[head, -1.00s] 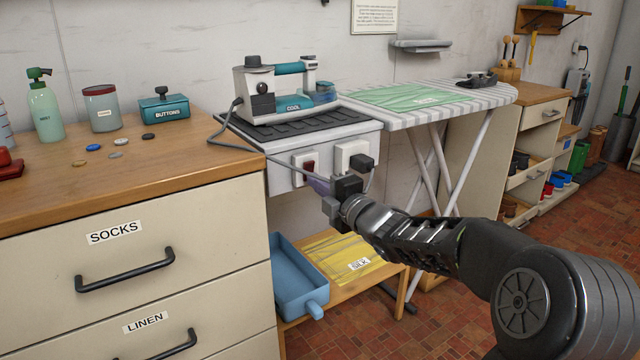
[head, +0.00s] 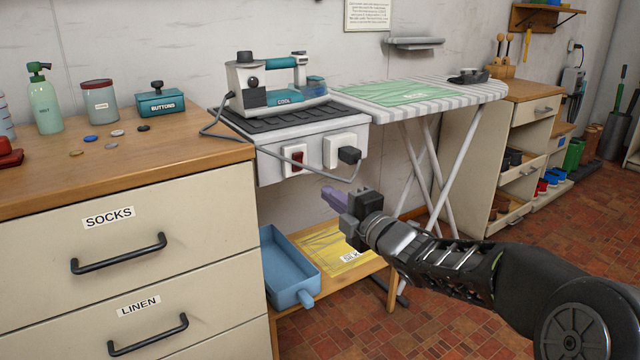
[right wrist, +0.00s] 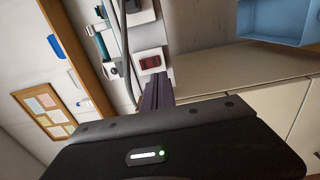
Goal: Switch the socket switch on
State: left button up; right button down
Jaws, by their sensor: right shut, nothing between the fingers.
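The socket switch (head: 297,160) is a red rocker in a white plate on the front of the grey ironing unit, left of the plug. It also shows in the right wrist view (right wrist: 150,62), just beyond my fingertips. I cannot tell for sure which way the rocker is tipped. My right gripper (head: 332,195) is shut and empty, its purple fingers pointing toward the unit from below and right of the switch. The fingers show in the right wrist view (right wrist: 157,92) too, apart from the switch. My left gripper is out of view.
A black plug (head: 349,155) sits in the white socket (head: 335,151) beside the switch, its cord hanging nearby. The iron (head: 272,80) stands above on a dark mat. A blue tray (head: 288,268) and yellow cloth (head: 340,248) lie on the low shelf below. The ironing board (head: 450,95) stands right.

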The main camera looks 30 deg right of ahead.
jog(key=shift+s+f, duration=0.2)
jog(key=shift+s, duration=1.55)
